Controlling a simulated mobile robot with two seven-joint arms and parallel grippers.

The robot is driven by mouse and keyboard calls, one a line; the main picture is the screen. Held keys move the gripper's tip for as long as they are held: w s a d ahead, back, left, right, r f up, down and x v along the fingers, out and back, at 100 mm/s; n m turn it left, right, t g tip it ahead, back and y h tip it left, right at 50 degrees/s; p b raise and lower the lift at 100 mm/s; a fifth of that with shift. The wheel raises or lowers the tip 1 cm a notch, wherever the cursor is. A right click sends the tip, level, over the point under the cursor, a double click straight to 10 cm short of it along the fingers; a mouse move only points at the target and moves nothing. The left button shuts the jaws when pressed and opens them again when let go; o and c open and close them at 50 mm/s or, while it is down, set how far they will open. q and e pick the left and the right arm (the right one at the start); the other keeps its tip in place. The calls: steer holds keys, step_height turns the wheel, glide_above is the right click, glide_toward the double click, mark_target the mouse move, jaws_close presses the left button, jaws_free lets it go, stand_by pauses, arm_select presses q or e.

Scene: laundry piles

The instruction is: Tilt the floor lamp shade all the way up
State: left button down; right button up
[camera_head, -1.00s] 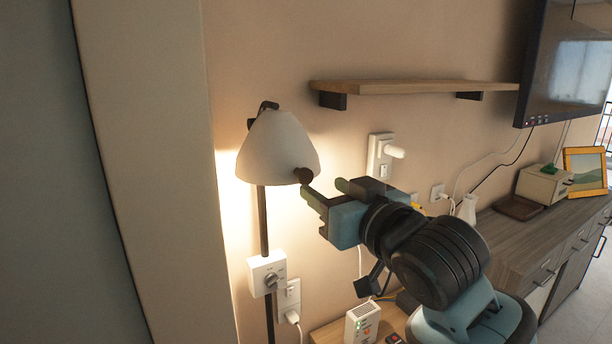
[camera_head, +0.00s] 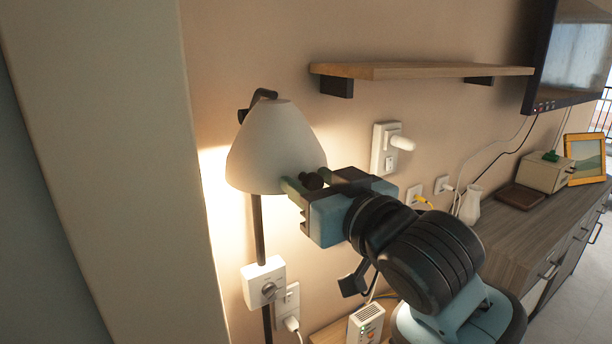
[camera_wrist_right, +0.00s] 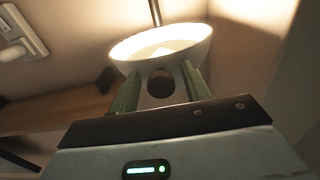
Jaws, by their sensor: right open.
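The floor lamp's white shade (camera_head: 268,150) hangs from a dark pole (camera_head: 259,228) at centre left, its lit opening facing down. A dark round knob (camera_head: 312,181) sticks out from the shade's lower right edge. My right gripper (camera_head: 302,186) is open, with its fingers at the knob. In the right wrist view the knob (camera_wrist_right: 160,83) sits between the two green fingers, below the shade's glowing rim (camera_wrist_right: 165,43). I cannot tell whether the fingers touch it. My left gripper is not in view.
A wooden wall shelf (camera_head: 420,70) is above the arm. A white box with a dial (camera_head: 264,284) is beside the pole. A wall socket with a white plug (camera_head: 386,148) is behind the gripper. A grey wooden cabinet (camera_head: 530,232) stands at the right.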

steer(key=shift+s, duration=0.1)
jaws_close()
stand_by(0.4)
steer(key=shift+r, duration=0.15)
